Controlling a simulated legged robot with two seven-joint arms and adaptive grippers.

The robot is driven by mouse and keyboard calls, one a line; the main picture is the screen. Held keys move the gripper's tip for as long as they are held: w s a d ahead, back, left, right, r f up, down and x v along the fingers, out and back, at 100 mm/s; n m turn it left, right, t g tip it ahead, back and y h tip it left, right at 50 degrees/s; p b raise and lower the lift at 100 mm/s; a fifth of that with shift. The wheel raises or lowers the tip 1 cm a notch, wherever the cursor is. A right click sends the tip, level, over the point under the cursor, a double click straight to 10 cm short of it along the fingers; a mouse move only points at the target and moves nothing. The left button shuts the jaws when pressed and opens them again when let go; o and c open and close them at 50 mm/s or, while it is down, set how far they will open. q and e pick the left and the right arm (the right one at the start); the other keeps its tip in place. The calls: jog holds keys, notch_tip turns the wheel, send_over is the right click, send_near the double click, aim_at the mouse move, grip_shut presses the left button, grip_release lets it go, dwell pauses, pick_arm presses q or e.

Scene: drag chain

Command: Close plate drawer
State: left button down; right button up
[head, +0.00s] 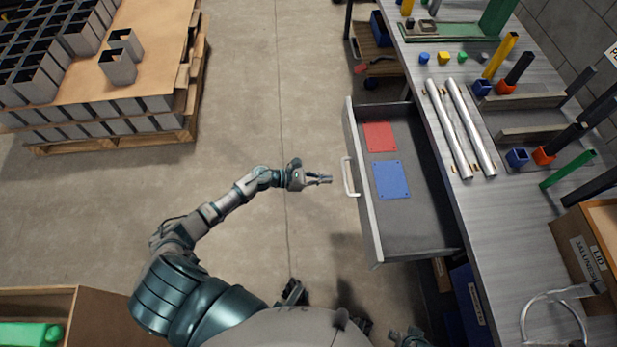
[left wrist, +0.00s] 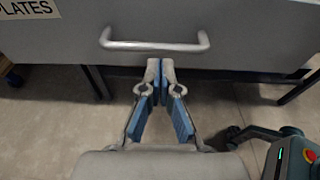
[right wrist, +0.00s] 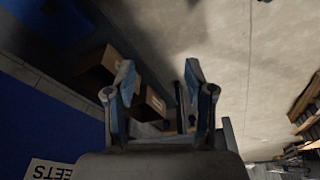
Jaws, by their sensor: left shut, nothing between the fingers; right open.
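The plate drawer (head: 422,215) is pulled out from under the workbench. A red plate (head: 379,136) and a blue plate (head: 390,179) lie inside it. Its light handle (head: 349,177) is on the front panel and also shows in the left wrist view (left wrist: 155,46), where part of a label (left wrist: 28,9) reads "PLATES". My left gripper (head: 328,179) is shut and empty, just in front of the handle and apart from it. In the left wrist view its fingertips (left wrist: 160,64) meet just below the handle. My right gripper (right wrist: 158,72) is open and empty, away from the drawer.
The workbench (head: 500,221) carries two metal tubes (head: 461,128), coloured posts and small blocks. A pallet (head: 150,136) with grey square tubes stands at the left. A box with a green item (head: 30,333) is at lower left. The floor (head: 270,95) left of the drawer is clear.

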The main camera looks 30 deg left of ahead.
pick_arm(q)
jog(key=x, duration=0.3)
jog(key=shift+w+d+f, duration=0.15)
jog(key=shift+w+d, duration=0.1)
